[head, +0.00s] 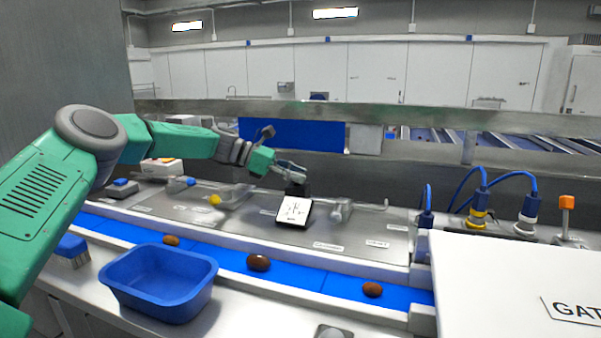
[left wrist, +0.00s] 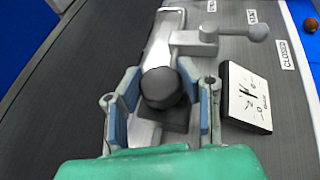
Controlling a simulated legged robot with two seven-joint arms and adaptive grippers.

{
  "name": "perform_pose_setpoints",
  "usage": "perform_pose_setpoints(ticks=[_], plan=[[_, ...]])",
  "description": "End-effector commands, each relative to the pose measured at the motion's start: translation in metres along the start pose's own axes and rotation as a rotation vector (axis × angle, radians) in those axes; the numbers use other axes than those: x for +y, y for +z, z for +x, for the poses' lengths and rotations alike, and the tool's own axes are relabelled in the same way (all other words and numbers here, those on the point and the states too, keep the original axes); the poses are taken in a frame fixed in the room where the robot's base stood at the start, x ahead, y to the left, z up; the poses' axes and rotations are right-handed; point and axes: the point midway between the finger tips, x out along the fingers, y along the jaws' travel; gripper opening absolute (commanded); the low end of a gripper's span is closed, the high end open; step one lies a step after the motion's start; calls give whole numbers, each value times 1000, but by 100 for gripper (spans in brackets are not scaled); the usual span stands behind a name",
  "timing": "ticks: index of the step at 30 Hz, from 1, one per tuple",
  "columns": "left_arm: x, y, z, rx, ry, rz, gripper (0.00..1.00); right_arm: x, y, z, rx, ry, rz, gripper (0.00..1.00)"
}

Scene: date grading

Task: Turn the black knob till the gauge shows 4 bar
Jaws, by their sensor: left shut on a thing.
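The black knob (left wrist: 162,87) sits between the two fingers of my left gripper (left wrist: 166,103) in the left wrist view. The gripper is shut on it. In the head view my left gripper (head: 291,172) reaches down from the left onto the dark knob (head: 297,189), which is partly covered. The square white gauge (head: 294,211) with a black rim stands just in front of the knob. It also shows right of the gripper in the left wrist view (left wrist: 246,97). Its needle is visible, but its reading is too small to tell. My right gripper is not in view.
A valve with a grey lever (head: 342,209) is right of the gauge. A blue conveyor belt (head: 325,280) with several dates runs in front, with a blue tub (head: 160,283) before it. A white box (head: 510,275) marked GAT blocks the right front.

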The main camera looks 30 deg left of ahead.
Motion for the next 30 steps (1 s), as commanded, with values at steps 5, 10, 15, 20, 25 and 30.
perform_pose_setpoints(ticks=[5, 10, 15, 20, 25, 30], plan=[[3, -2, -4, 1, 0, 4, 2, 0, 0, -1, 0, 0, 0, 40], [3, -2, -4, 1, 1, 4, 2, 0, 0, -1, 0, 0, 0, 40], [4, -2, -4, 0, 2, 4, 52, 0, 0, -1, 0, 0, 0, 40], [2, 0, -2, 0, -2, 4, 53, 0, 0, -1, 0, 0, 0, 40], [2, 0, -1, 1, -4, 4, 53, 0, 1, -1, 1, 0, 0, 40], [1, 3, -14, 1, -2, 6, 53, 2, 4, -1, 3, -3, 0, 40]])
